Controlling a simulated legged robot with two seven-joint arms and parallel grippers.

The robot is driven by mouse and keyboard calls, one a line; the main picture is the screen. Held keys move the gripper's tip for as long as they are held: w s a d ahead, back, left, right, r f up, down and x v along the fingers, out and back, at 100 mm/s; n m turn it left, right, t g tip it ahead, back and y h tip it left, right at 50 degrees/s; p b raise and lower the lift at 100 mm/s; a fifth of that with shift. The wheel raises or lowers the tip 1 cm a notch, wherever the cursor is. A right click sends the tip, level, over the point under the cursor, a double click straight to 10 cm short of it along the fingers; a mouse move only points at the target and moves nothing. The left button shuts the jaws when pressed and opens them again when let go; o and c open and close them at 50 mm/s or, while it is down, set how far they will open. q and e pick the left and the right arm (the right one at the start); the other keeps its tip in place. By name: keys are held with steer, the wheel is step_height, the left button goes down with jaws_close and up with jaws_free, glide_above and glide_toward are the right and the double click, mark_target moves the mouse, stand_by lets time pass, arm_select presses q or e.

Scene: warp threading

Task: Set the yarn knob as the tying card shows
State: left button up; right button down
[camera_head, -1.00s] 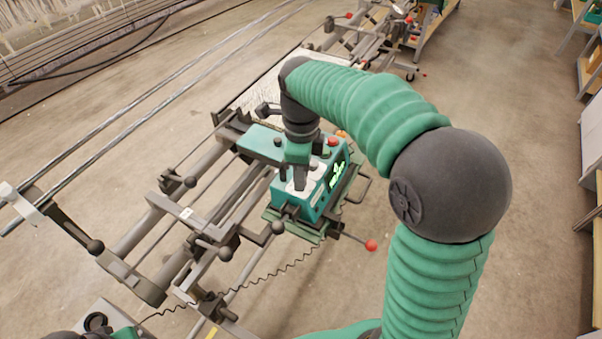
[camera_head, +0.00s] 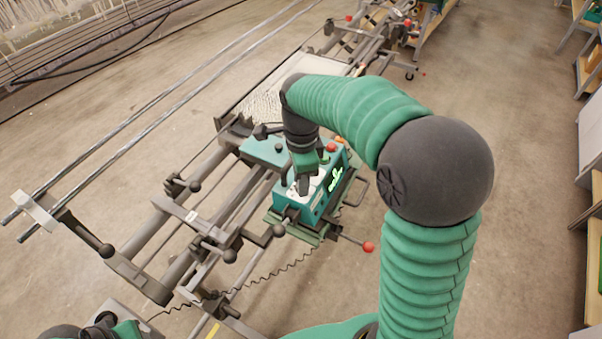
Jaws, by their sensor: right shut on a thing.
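The teal tying machine box (camera_head: 296,207) sits on the grey frame in the middle of the view, with a pale panel on top and a lit green display (camera_head: 334,180) on its right side. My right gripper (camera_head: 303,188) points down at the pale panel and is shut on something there. The gripper covers what it holds, so the yarn knob and its setting cannot be made out. I cannot make out the tying card. Part of my left arm (camera_head: 122,328) shows at the bottom left edge; its gripper does not show clearly.
A red-tipped lever (camera_head: 368,247) sticks out at the front right of the machine. Black ball-ended handles (camera_head: 230,256) stand along the grey rails on the left. A coiled cable (camera_head: 262,281) hangs below. Open concrete floor (camera_head: 500,90) lies to the right.

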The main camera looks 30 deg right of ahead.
steer(key=n+p, duration=0.2)
steer(key=n, duration=0.1)
steer(key=n+p, duration=0.1)
steer(key=shift+r+n+p, duration=0.25)
steer(key=shift+n+p, duration=0.05)
steer(key=n+p, duration=0.4)
steer(key=n, duration=0.1)
steer(key=shift+w+n, duration=0.1)
steer(key=shift+n, duration=0.2)
steer(key=n+p, duration=0.3)
steer(key=n, duration=0.2)
steer(key=shift+f, duration=0.1)
steer(key=shift+f+n+p, duration=0.1)
steer(key=shift+n+p, duration=0.8)
steer(key=shift+n, duration=1.1)
steer(key=c, duration=1.1)
jaws_free()
steer(key=shift+c, duration=0.2)
